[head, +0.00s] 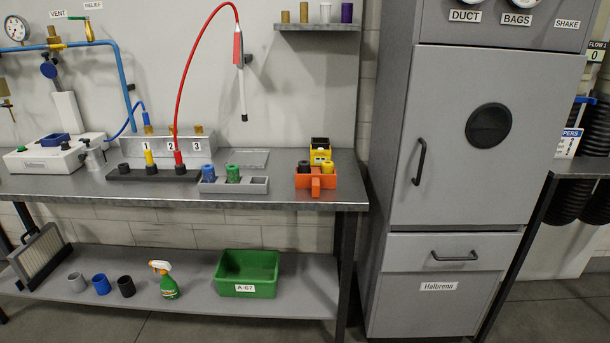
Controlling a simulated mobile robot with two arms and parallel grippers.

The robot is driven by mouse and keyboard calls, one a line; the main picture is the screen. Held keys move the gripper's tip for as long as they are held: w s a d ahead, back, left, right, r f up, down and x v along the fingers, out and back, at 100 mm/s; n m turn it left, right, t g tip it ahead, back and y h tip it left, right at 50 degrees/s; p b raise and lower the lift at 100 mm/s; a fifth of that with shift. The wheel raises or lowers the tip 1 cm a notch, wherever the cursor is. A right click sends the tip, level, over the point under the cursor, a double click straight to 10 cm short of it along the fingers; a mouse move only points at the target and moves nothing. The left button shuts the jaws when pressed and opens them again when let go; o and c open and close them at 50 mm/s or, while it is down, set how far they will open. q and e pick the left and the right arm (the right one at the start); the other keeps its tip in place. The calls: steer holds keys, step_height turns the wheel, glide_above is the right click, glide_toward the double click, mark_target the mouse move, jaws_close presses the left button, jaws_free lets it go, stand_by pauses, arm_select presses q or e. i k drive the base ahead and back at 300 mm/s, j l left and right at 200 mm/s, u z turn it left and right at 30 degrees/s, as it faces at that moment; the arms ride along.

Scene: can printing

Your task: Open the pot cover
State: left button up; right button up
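I cannot say for sure which thing is the pot with the cover. A small grey pot-like vessel (95,160) stands at the right end of a white box-shaped machine (45,160) on the left of the workbench. Its top is too small to tell open from closed. A blue open-topped block (55,140) sits on the white machine. Neither of my grippers is in view.
The steel workbench (330,198) holds a black holder (125,174), a grey tray (260,186) and an orange bin (316,181). A red hose (188,70) hangs above. The lower shelf carries a green bin (247,275). A grey cabinet (455,190) stands right, doors shut.

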mark_target(92, 151)
steer(key=u, duration=1.25)
